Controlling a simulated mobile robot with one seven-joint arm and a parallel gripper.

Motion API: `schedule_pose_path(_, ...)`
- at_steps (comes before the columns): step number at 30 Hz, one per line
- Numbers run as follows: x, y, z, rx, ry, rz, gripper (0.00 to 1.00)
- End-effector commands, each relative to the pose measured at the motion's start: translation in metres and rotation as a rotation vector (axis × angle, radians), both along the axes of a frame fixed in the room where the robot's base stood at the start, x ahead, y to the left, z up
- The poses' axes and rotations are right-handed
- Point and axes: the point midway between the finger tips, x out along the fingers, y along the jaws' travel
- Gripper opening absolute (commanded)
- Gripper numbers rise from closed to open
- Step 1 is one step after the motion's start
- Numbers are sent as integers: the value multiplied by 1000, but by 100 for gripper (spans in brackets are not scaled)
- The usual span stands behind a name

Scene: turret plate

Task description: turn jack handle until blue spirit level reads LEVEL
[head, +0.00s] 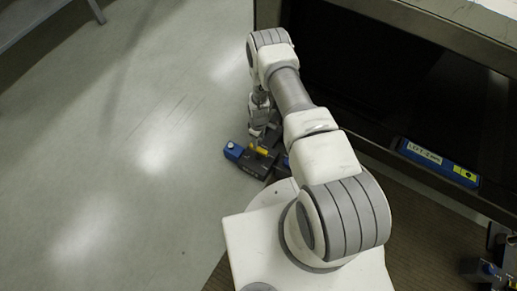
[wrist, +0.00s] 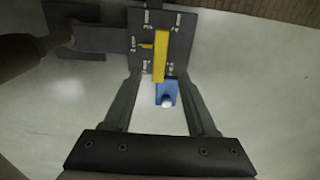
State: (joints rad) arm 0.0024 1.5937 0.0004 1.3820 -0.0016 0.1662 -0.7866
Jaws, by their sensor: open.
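The blue spirit level (head: 437,162) lies on the frame edge at the right of the head view. Its pale label seems to read "LEFT" and a small number, and a yellow-green patch is at its right end. The dark jack (head: 258,164) is on the floor side of the frame, with a yellow bar (wrist: 159,55) and a blue end piece (wrist: 166,90) bearing a pale round knob, apparently the handle. My gripper (wrist: 160,76) is open over the jack. In the wrist view the yellow bar and blue piece show between its fingers, with gaps on both sides.
A dark recess with a metal frame (head: 410,22) stands right of my arm. Another dark and blue device (head: 485,268) is at the lower right corner. The pale floor (head: 120,170) at left is clear. A grey shelf edge (head: 40,20) is at the top left.

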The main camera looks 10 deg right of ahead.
Motion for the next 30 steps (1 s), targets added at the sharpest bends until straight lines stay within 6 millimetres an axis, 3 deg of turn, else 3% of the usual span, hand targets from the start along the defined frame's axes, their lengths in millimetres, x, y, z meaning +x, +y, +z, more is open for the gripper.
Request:
schedule_pose_path(1, -1, 0, -17, 0, 1, 1, 57)
schedule_pose_path(3, -1, 0, -31, 0, 1, 0, 57)
schedule_pose_path(9, 0, 0, -60, -1, -1, 0, 57)
schedule_pose_path(23, 0, 0, -70, -1, -1, 0, 57)
schedule_pose_path(30, 0, 0, -70, 0, 0, 0, 16)
